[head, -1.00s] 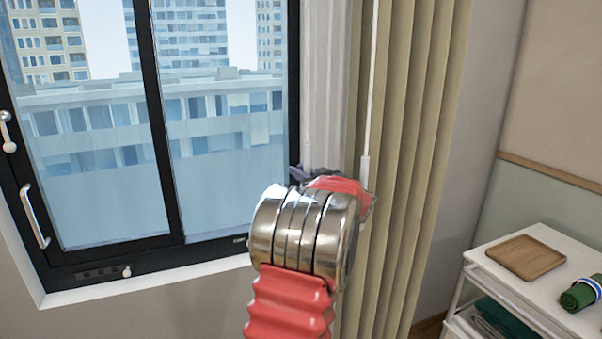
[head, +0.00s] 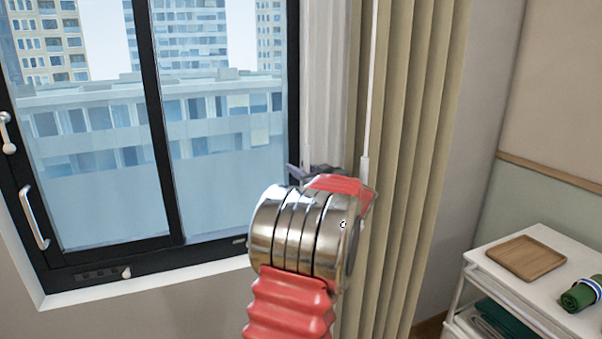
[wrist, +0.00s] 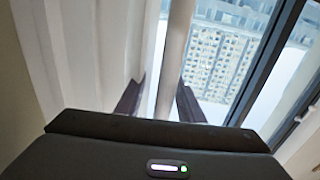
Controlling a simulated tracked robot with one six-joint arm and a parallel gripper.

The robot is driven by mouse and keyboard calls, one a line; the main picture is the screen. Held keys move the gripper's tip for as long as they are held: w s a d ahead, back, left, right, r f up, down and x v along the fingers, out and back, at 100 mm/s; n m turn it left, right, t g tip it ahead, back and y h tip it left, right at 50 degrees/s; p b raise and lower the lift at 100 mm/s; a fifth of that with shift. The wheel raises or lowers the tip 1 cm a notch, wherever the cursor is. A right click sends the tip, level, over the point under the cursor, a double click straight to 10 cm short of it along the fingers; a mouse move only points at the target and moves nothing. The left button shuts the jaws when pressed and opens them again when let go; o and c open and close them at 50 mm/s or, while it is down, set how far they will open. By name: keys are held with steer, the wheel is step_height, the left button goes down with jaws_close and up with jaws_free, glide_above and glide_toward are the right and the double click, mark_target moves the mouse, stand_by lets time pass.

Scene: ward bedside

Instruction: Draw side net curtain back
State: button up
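The white net curtain (head: 325,85) hangs gathered in a narrow strip at the window's right edge. It fills the left part of the wrist view (wrist: 80,45). My gripper (head: 314,170) is in front of its lower visible part, mostly hidden behind my wrist. In the wrist view, its two dark fingers (wrist: 161,88) stand apart, with a pale upright rod (wrist: 176,45) between or just beyond them. A gap shows beside the rod, and I see no clear grip on it. A white wand (head: 369,100) hangs before the beige curtain (head: 425,130).
The closed window (head: 160,100) has a black frame and a handle (head: 34,216) at left. A white trolley (head: 480,262) stands at lower right with a wooden tray (head: 526,257) and a rolled green cloth (head: 582,295) on it.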

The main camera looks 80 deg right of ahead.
step_height(320, 180, up, 9)
stand_by(0.4)
steer(key=shift+f, duration=0.1)
stand_by(0.5)
